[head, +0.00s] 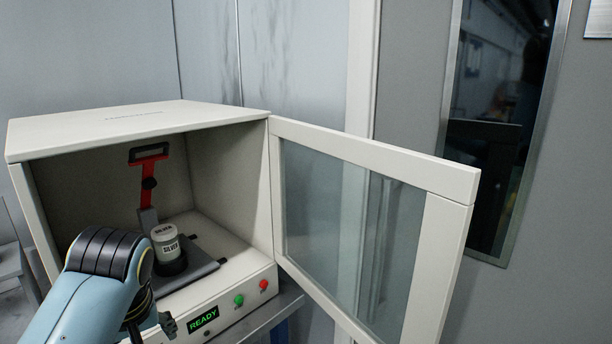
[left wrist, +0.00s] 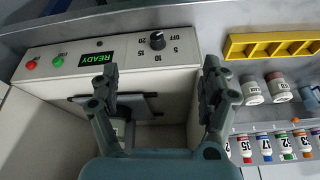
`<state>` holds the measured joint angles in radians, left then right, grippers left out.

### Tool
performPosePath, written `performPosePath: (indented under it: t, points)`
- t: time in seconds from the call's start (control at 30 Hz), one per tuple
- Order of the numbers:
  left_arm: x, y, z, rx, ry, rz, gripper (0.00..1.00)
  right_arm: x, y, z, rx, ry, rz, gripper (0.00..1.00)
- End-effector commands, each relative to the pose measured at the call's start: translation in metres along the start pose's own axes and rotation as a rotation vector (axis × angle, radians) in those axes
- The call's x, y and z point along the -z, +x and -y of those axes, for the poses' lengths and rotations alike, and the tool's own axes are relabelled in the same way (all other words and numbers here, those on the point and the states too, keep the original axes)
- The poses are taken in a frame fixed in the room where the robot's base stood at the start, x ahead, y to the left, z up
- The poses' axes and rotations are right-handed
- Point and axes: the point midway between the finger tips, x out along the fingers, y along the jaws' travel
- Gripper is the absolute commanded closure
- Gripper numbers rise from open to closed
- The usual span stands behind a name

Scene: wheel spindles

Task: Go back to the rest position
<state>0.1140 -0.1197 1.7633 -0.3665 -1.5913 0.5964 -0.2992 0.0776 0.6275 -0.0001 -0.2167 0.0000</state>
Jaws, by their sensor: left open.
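My left arm comes in from the lower left in the head view, in front of the open machine (head: 140,116). Only part of its left gripper (head: 166,325) shows there, low by the machine's front panel. In the left wrist view the left gripper (left wrist: 160,82) has its two fingers wide apart with nothing between them, over the front panel (left wrist: 182,48). A white jar labelled SILVER (head: 165,243) stands upright inside the machine on a dark holder, away from the gripper. My right gripper is in neither view.
The machine's glazed door (head: 375,180) stands open to the right. A red-handled lever (head: 148,180) is inside. The panel has a READY display (head: 203,318) and a knob (left wrist: 157,41). A yellow rack (left wrist: 270,46), jars (left wrist: 252,92) and several numbered vials (left wrist: 264,146) lie beside the machine.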

Motion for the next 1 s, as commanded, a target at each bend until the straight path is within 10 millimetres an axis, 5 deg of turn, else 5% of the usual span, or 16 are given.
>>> performPosePath:
  t: [0.27, 0.53, 0.8, 1.0]
  points:
    - [-0.046, 0.062, 0.023, 0.065, 0.034, 0.069, 0.20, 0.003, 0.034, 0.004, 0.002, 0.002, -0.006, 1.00]
    - [-0.125, 0.164, 0.058, 0.131, 0.119, 0.174, 0.20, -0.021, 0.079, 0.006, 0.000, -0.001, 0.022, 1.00]
    - [-0.271, 0.321, 0.130, 0.145, 0.310, 0.316, 0.20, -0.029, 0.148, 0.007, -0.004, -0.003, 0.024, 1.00]
    - [-0.393, 0.412, 0.203, 0.100, 0.447, 0.403, 0.20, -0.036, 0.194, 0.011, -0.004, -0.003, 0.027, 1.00]
